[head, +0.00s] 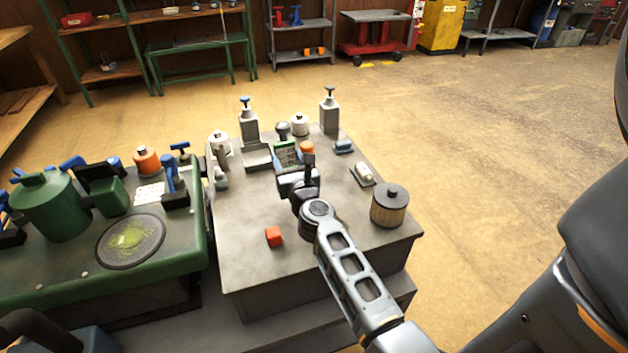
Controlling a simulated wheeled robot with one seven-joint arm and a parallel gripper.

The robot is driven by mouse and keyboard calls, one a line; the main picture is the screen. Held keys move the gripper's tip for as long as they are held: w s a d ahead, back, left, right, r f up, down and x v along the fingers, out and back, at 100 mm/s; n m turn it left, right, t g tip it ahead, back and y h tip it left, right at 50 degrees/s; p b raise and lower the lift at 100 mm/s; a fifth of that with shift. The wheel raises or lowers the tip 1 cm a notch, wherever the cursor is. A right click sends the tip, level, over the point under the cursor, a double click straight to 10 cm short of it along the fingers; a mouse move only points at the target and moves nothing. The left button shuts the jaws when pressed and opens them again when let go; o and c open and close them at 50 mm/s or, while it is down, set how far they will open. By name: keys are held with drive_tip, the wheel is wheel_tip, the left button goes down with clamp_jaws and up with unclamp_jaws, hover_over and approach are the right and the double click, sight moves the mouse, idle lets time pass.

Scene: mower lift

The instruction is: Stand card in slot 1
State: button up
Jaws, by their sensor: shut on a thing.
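A small green board with pale markings, which looks like the card (286,152), stands roughly upright at the far middle of the grey table. My gripper (296,168) is just on the near side of it and is shut on it; the fingertips are partly hidden by my wrist. Whether the card's lower edge touches anything is hidden. I cannot make out a slot marked 1.
An orange knob (307,147) is close right of the card. A ribbed cylinder (390,208) and red cube (274,237) are nearer.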

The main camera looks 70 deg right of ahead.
drive_tip(key=s+d+f, duration=0.1)
drive_tip(key=s+d+f+b, duration=0.1)
drive_tip(key=s, duration=0.1)
drive_tip(key=s+d+f+b, duration=0.1)
drive_tip(key=f, duration=0.1)
drive_tip(key=shift+s, duration=0.35)
drive_tip(key=shift+s+d+f+b, duration=0.1)
drive_tip(key=shift+s+d+b, duration=0.2)
drive_tip(key=shift+s+b, duration=0.3)
drive_tip(key=shift+w+f+b, duration=0.15)
drive_tip(key=shift+f+b, duration=1.55)
drive_tip(key=shift+f, duration=0.2)
drive_tip(key=shift+f, duration=0.1)
drive_tip(key=shift+f, duration=0.15)
drive_tip(key=o, duration=1.1)
drive_tip(key=shift+c, duration=0.2)
